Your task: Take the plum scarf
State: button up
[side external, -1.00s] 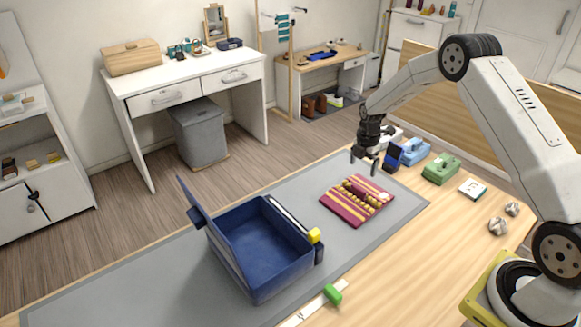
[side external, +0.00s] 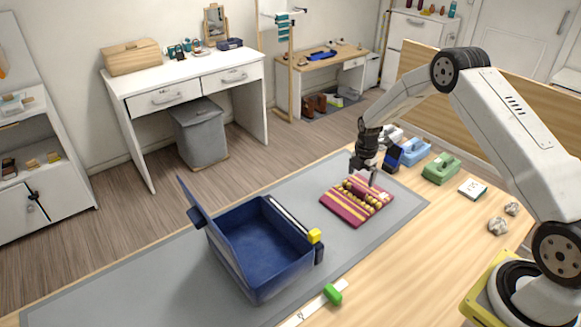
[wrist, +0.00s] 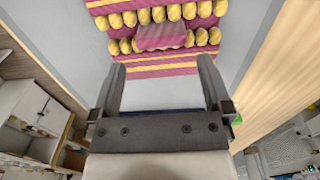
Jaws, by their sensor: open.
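The plum scarf (side external: 343,209) lies flat on the grey mat as a folded cloth with plum and yellow stripes. Rows of yellow rounded pieces run across it. In the wrist view the scarf (wrist: 162,38) shows at the top, with a raised plum part in the middle between the yellow rows. My gripper (side external: 363,174) is above the scarf's far side, with its fingers apart. In the wrist view my gripper (wrist: 162,66) is open and empty, its fingertips pointing at the scarf's near edge. I cannot tell the exact height gap.
An open blue box (side external: 262,245) stands on the grey mat (side external: 130,280) left of the scarf. A blue case (side external: 414,152), a green case (side external: 440,169) and a white card (side external: 472,189) stand to the right. A green block (side external: 333,293) is near the front edge.

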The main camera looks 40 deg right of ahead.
aim_at(359, 188)
jog(key=shift+f, duration=1.9)
jog(key=c, duration=0.8)
jog(key=shift+r, duration=0.2)
jog(key=shift+r, duration=0.45)
jog(key=s+a+r, duration=0.1)
jog(key=s+r, duration=0.3)
jog(key=s+a+r, duration=0.2)
jog(key=s+r, duration=0.2)
jog(key=s, duration=0.1)
jog(key=s+a+r, duration=0.1)
jog(key=s+r, duration=0.2)
jog(key=s, duration=0.1)
jog(key=shift+s+a+r, duration=0.15)
jog(key=shift+s+r, duration=0.1)
jog(key=shift+r, duration=0.15)
